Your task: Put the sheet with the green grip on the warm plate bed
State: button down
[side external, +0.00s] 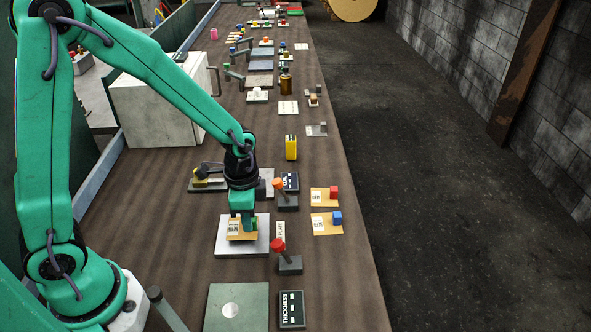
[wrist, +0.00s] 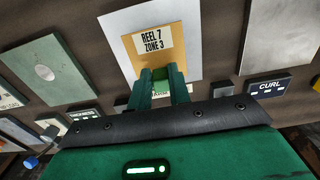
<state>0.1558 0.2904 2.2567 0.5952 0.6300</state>
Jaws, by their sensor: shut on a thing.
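The tan sheet (side external: 240,236) has a white label reading "REEL 7 ZONE 3" and a green grip (side external: 254,224). My gripper (side external: 244,224) is shut on this green grip. In the wrist view my fingers (wrist: 162,82) close on the grip (wrist: 161,74) at the edge of the sheet (wrist: 176,48). The sheet lies over a pale square plate bed (side external: 242,250), within its outline in the side view. The plate (wrist: 112,24) also shows under it in the wrist view. I cannot tell whether sheet and plate touch. A plate label (side external: 281,234) stands beside the bed, partly readable.
Sheets with a red grip (side external: 334,192) and a blue grip (side external: 337,218) lie to the right. Levers with an orange knob (side external: 278,183) and red knob (side external: 278,245) stand near the bed. A greenish plate (side external: 225,300) and a thickness display (side external: 291,310) are in front.

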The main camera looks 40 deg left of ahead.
jog(key=shift+f, duration=0.55)
jog(key=shift+f, duration=0.15)
jog(key=c, duration=1.3)
grip_release()
notch_tip(320, 180, up, 12)
